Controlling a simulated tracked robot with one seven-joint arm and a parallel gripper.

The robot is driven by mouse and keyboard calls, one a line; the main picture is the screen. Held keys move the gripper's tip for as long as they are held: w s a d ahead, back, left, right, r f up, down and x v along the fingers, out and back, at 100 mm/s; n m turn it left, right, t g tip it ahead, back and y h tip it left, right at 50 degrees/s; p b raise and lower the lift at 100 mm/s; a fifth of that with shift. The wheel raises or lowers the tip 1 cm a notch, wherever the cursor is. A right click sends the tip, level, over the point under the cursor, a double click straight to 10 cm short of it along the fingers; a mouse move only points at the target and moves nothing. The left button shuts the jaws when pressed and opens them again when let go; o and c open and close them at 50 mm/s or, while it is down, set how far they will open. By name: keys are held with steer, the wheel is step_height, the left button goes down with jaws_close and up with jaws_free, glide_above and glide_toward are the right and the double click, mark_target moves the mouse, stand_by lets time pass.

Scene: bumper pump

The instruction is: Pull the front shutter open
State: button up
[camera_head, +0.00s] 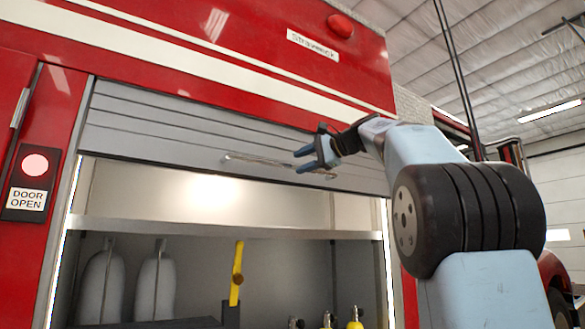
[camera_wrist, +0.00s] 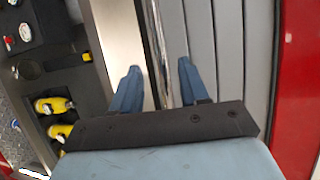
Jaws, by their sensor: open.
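The grey slatted front shutter (camera_head: 180,131) of the red fire truck is raised, bunched at the top of its compartment, with the space below it open. A thin metal handle bar (camera_head: 262,161) runs along its lower part. My gripper (camera_head: 302,161) is at the right end of this bar, fingers open. In the wrist view, the shutter slats (camera_wrist: 228,50) fill the right side. The bar (camera_wrist: 160,50) passes between the two open fingers of my gripper (camera_wrist: 158,80). I cannot tell whether the fingers touch the bar.
The open compartment has a metal shelf edge (camera_head: 200,229), pale cylinders (camera_head: 155,288), a yellow tool (camera_head: 237,275) and small yellow-topped items (camera_head: 354,318). A "DOOR OPEN" panel with a lit red lamp (camera_head: 35,164) is at left. The red side post stands right of the shutter.

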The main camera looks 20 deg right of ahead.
steer(key=v, duration=0.7)
steer(key=shift+d, duration=0.2)
steer(key=shift+s, duration=0.1)
steer(key=s+a+f+n+g+h, duration=0.2)
steer(key=s+f, duration=0.7)
steer(key=f, duration=0.9)
steer(key=s+a+f+n+g+h, duration=0.2)
steer(key=s+f, duration=0.7)
steer(key=f, duration=0.9)
steer(key=s+a+f+n+g+h, duration=0.2)
steer(key=s+f, duration=0.7)
steer(key=f, duration=1)
steer(key=a+n+h, duration=0.2)
steer(key=n+h, duration=0.2)
steer(key=n, duration=0.1)
steer(key=shift+g, duration=0.4)
steer(key=shift+s+d, duration=0.1)
